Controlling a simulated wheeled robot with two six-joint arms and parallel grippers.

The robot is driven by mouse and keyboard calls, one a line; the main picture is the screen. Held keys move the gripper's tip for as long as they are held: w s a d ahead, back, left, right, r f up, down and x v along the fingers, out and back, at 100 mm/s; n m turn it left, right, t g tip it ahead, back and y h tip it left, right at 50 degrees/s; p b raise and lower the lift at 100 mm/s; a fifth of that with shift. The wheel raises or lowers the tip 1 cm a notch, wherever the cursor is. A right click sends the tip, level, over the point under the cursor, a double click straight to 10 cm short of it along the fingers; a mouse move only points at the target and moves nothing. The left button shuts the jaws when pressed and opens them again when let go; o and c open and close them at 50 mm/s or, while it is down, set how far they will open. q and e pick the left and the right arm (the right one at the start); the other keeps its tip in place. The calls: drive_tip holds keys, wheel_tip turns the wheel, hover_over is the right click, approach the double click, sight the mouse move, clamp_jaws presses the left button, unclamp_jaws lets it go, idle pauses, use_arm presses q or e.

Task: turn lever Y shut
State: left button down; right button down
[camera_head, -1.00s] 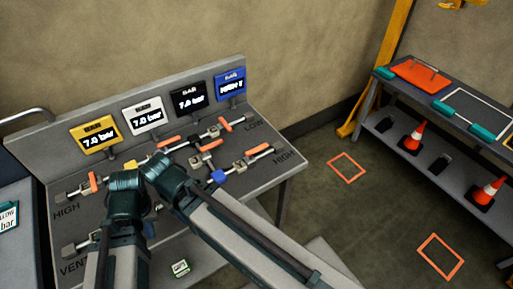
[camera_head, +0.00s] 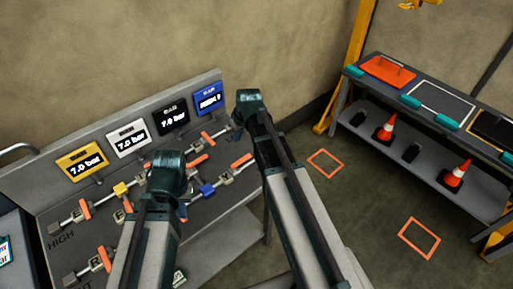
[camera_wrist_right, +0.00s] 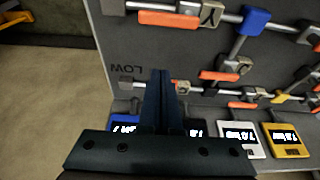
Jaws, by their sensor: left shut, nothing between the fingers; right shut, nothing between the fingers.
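The sloped grey valve panel (camera_head: 105,225) carries pipes and several orange lever handles. A blue block (camera_head: 207,190) sits further right. My left gripper (camera_head: 168,170) is shut over the panel's middle; its wrist hides its fingertips and pipework behind it. My right gripper (camera_head: 249,98) is at the panel's right end; its fingers (camera_wrist_right: 160,78) are shut and empty.
Yellow, white, black and blue gauges (camera_head: 81,162) line the panel's back edge; several read 7.0 bar. A dark shelf table (camera_head: 400,150) with an orange tray and cones stands right. Floor with orange squares (camera_head: 325,163) lies clear between.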

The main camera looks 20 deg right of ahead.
sight(241, 163)
use_arm(q)
drive_tip(key=shift+d+r, duration=0.1)
drive_tip(key=shift+d, duration=0.1)
use_arm(e)
drive_tip(key=shift+w+d+r, duration=0.1)
drive_tip(key=shift+w+d, duration=0.05)
drive_tip(key=shift+d, duration=0.4)
